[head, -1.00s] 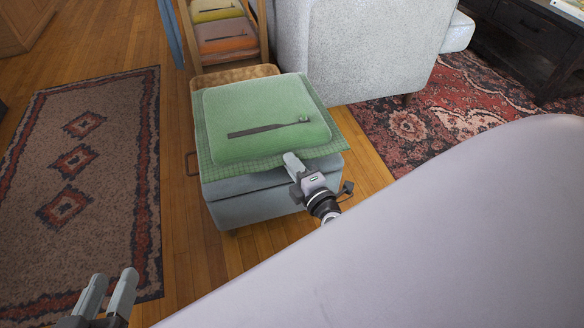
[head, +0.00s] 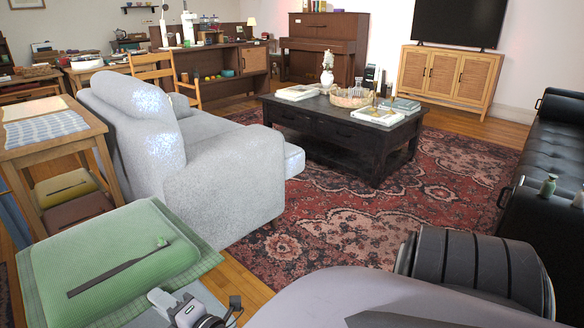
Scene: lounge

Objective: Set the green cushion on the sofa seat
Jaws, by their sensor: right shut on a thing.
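The green cushion (head: 112,262), with a dark strip across its top, lies flat at the lower left. Below it are a green checked cloth (head: 38,300) and a grey-blue ottoman (head: 207,298). My right gripper (head: 158,298) is shut at the cushion's near right edge; its fingertips are partly hidden there. The light grey sofa (head: 235,185) stands just beyond, its back and arm towards me. Most of its seat is hidden behind the arm, with a front part (head: 292,160) showing. My left gripper is out of view.
A black coffee table (head: 340,140) bearing books and a basket stands on the red patterned rug (head: 390,215), right of the grey sofa. A black leather sofa (head: 550,150) lines the right edge. A wooden table (head: 85,133) stands left. Open rug lies between the sofas.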

